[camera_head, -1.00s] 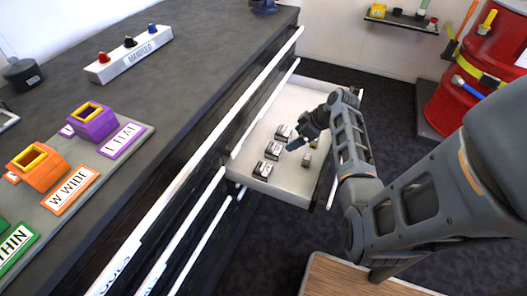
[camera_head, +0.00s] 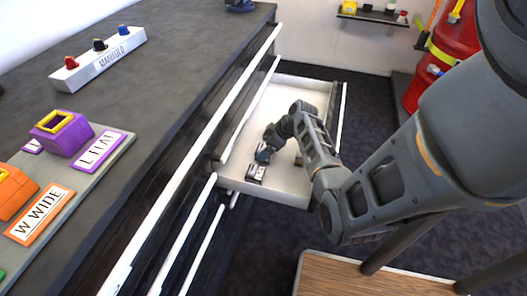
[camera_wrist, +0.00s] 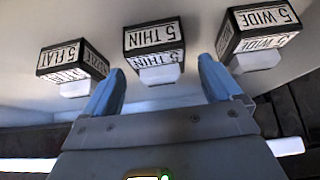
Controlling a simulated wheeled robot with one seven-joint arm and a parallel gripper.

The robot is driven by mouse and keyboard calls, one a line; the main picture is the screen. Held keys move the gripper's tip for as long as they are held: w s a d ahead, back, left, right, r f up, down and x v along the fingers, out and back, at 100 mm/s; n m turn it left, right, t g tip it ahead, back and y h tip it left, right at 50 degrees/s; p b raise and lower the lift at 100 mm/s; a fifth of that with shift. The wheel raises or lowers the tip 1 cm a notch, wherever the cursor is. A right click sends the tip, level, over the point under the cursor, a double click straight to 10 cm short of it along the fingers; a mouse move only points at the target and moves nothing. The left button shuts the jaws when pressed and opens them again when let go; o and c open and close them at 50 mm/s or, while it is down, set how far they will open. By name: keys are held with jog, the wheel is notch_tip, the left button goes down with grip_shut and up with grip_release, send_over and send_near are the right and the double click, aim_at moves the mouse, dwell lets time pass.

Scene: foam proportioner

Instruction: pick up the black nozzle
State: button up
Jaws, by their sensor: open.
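Three black blocks with white labels, which look like the black nozzles, stand in a row in the wrist view: "5 FLAT" (camera_wrist: 72,62) at left, "5 THIN" (camera_wrist: 153,50) in the middle, "5 WIDE" (camera_wrist: 257,38) at right. Each has a pale tab on its lower side. My gripper (camera_wrist: 160,88) is open and empty, with blue fingertips apart. "5 THIN" lies just beyond the gap between them, and I see no contact. In the head view my gripper (camera_head: 266,152) is low in the open drawer, beside a labelled black block (camera_head: 256,173). The arm hides part of the row.
The white drawer (camera_head: 290,95) is pulled out from the dark cabinet, its walls around my gripper. White handle bars run along the cabinet front. The worktop holds a manifold (camera_head: 100,62) and a purple nozzle (camera_head: 62,132). A wooden-topped surface (camera_head: 350,278) stands near my arm.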

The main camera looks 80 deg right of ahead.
jog(key=shift+w+f, duration=0.35)
jog(key=shift+f, duration=0.2)
jog(key=shift+c, duration=0.3)
jog(key=c, duration=1.1)
